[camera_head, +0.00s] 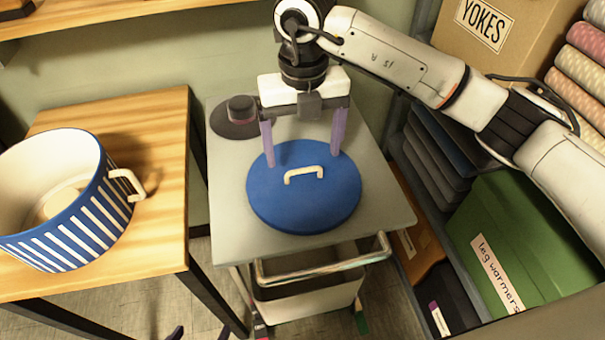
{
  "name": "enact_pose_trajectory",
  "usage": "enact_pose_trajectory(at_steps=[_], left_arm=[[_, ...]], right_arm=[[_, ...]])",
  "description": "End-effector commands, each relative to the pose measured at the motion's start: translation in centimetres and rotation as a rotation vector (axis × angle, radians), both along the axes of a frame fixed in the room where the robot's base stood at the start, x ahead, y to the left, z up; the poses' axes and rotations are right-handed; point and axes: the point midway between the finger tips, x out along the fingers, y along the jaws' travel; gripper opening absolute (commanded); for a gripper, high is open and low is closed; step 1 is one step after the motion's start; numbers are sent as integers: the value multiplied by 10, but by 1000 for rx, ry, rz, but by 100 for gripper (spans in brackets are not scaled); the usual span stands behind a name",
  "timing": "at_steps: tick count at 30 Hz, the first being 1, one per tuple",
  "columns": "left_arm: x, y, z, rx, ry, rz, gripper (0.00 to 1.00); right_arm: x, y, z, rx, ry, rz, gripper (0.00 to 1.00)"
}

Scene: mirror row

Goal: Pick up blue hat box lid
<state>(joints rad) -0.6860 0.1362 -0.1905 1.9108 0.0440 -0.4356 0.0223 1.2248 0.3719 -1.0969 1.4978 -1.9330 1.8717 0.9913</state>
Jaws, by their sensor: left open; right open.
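The blue hat box lid (300,208) is a round disc with a cream handle (304,173) on top. It lies flat on the grey top of a cart (382,205). My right gripper (303,159) points down over the far part of the lid, its purple fingers spread wide and nothing between them. The fingertips are just behind the handle; whether they touch the lid I cannot tell. Of my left gripper (210,335), only two dark fingertips show at the bottom edge, apart and empty. The blue-and-white striped hat box (75,233) stands open on the wooden table at left.
A dark hat (238,115) sits at the cart's far left corner. The cart has a metal handle rail (322,266) in front. Shelves at right hold a green box (520,255), a cardboard box (490,35) and patterned rolls (578,95). A gap separates wooden table and cart.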

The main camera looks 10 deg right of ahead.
Motion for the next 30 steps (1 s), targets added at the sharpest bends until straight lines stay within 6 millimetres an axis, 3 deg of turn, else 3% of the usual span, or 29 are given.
enact_pose_trajectory(at_steps=[7, 15, 24, 30], left_arm=[[-7, 0, 1, 1, 15, 0, 74], [-5, 0, 9, 0, 12, 0, 74], [4, 0, 13, 0, -6, 0, 74], [4, 0, 13, -1, -6, 0, 74]], right_arm=[[1, -1, -21, 0, 4, -2, 85], [6, -2, -58, 0, 1, 0, 85], [6, -2, -63, 1, 0, 0, 85], [6, -2, -63, 1, 0, 0, 51]])
